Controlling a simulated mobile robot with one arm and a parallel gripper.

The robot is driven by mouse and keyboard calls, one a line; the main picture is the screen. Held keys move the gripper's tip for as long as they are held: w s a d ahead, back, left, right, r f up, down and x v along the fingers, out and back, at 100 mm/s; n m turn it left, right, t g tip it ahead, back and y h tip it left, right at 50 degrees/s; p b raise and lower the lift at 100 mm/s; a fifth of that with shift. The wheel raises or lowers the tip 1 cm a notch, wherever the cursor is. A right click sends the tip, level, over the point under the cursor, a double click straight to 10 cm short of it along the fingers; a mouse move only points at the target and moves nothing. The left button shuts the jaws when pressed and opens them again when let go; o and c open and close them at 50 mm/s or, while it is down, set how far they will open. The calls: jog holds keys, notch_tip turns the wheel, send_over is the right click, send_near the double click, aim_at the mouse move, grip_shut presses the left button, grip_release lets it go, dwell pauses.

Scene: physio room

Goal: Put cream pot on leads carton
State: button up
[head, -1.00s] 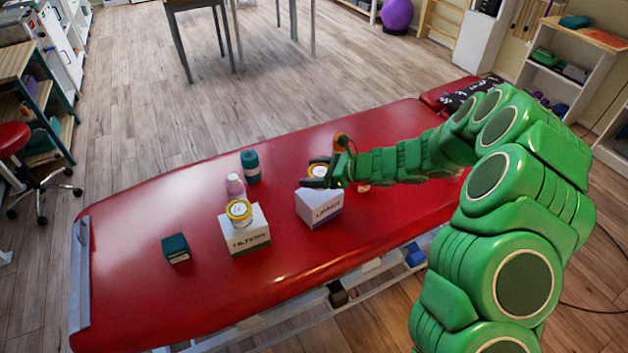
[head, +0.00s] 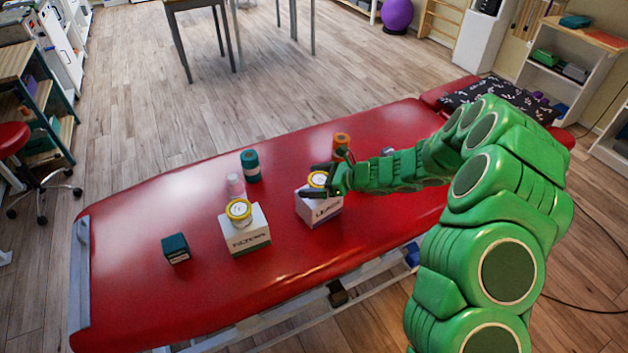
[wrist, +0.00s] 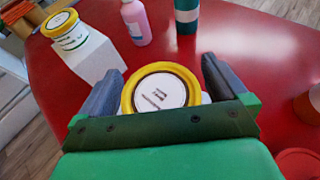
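The leads carton (head: 322,212) is a white box with purple lettering standing on the red couch. A white cream pot with a yellow-rimmed lid (head: 318,180) appears to rest upright on its top. My gripper (head: 320,179) is around this pot, one finger on each side. In the wrist view the lid (wrist: 161,92) sits between the fingers, with thin pale gaps beside it, so the fingers look open. The pot's lower body and its contact with the carton are hidden.
A similar yellow-lidded pot (head: 239,210) stands on a second white carton (head: 246,238) to the left. A pink bottle (head: 235,186), a teal bottle (head: 250,166), an orange item (head: 341,142) and a dark green box (head: 175,248) stand on the red couch (head: 130,215). Its front left is clear.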

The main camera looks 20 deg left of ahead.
jog(key=shift+d+r, duration=0.1)
jog(key=shift+r, duration=0.1)
jog(key=v, duration=1.1)
jog(key=shift+d, duration=0.45)
jog(key=s+d+r+n+g+h, duration=0.2)
jog(key=s+r+n, duration=0.45)
jog(key=s, duration=0.25)
jog(key=s+d+r+n+g+h, duration=0.25)
jog(key=s+r+n, duration=0.25)
jog(key=s+r, duration=0.4)
jog(key=s+d+r+n+t+h, duration=0.1)
jog(key=s+d+n+h, duration=0.2)
jog(key=s+d, duration=0.7)
jog(key=s+d+r+n+t+h, duration=0.1)
jog(key=s+d+r+n+h, duration=0.1)
jog(key=s+d+h, duration=0.4)
jog(key=s+d+n, duration=0.1)
jog(key=s+d, duration=0.4)
jog(key=shift+s+d+r+t, duration=0.25)
jog(key=shift+d+r+t, duration=0.05)
jog(key=shift+t, duration=0.05)
jog(key=shift+n, duration=0.25)
